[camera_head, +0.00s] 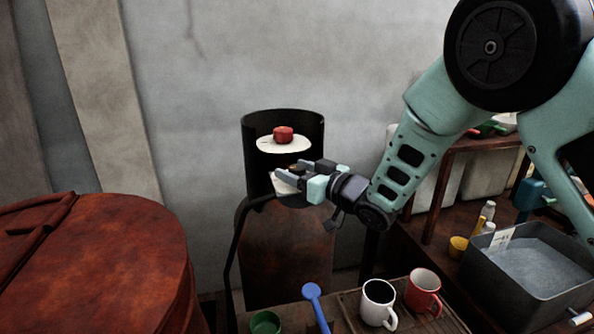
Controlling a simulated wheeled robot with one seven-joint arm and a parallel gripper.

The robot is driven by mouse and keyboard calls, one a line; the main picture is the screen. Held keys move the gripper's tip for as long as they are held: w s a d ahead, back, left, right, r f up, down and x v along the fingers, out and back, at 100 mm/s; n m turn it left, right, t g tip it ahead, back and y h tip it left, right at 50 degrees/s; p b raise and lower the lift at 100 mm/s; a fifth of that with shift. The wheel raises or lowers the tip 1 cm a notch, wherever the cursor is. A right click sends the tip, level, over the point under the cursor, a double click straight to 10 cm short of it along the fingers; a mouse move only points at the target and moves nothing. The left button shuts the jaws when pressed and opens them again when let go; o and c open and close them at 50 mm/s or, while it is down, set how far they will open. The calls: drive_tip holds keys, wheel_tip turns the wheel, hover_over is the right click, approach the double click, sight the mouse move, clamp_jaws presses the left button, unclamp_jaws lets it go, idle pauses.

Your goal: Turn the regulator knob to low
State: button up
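A rusty gas cylinder (287,250) with a dark open collar (255,132) stands at mid picture. A red knob (283,134) sits on a white disc (284,146) inside the collar. Lower down, in front of the collar, is a second white disc (279,187), mostly covered by my gripper, with a black hose running down from there. My gripper (290,172) reaches in from the right, its fingers apart, above this lower disc and below the red knob. Something dark shows between the fingers, perhaps the regulator knob. Whether they touch it, I cannot tell. No pointer or setting is readable.
A rusty lidded vat (110,262) fills the lower left. A slatted bench in front holds a white mug (378,301), a red mug (422,290), a blue ladle (314,300) and a green cup (265,322). A grey basin (530,265) stands at right.

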drive_tip(key=c, duration=0.9)
drive_tip(key=shift+o, duration=0.2)
